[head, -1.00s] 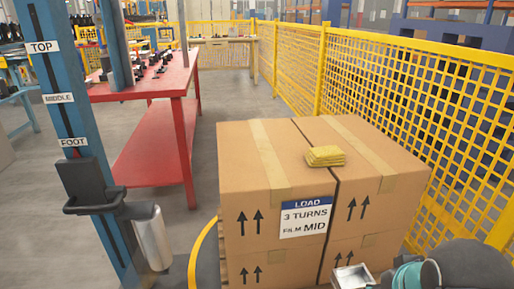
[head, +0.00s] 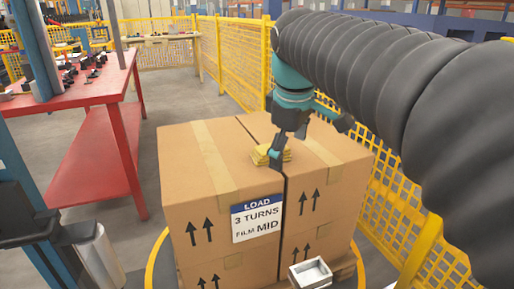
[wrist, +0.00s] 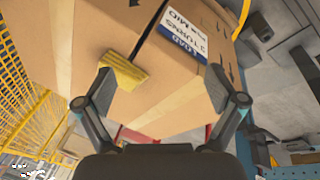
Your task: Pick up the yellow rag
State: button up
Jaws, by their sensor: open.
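The yellow rag (head: 262,155) lies folded on top of the stacked cardboard boxes (head: 205,165), across the seam between two of them. In the head view my gripper (head: 300,142) is over the box top at the rag and hides part of it. In the wrist view the rag (wrist: 124,71) shows ahead of my gripper (wrist: 172,92), nearer its left finger. The fingers are spread apart with nothing between them. I cannot tell whether a finger touches the rag.
A load label (head: 257,218) is on the front of the boxes. A small white tray (head: 310,273) is in front of them. A yellow mesh fence (head: 235,55) runs behind and to the right. A red table (head: 85,85) with small parts stands at left.

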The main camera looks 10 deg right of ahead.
jog(key=w+r+n+g, duration=0.1)
jog(key=w+r+n, duration=0.3)
jog(key=w, duration=0.4)
jog(key=n+g+h, duration=0.1)
jog(key=n+g, duration=0.1)
jog(key=n, duration=0.4)
send_over(270, 148)
notch_tip(270, 148, down, 8)
jog(key=shift+r+b, duration=0.2)
jog(key=shift+b, duration=0.25)
notch_tip(270, 148, down, 4)
jog(key=shift+f+b, duration=0.2)
jog(key=shift+b, duration=0.3)
jog(key=shift+f, duration=0.55)
jog(key=c, duration=1.2)
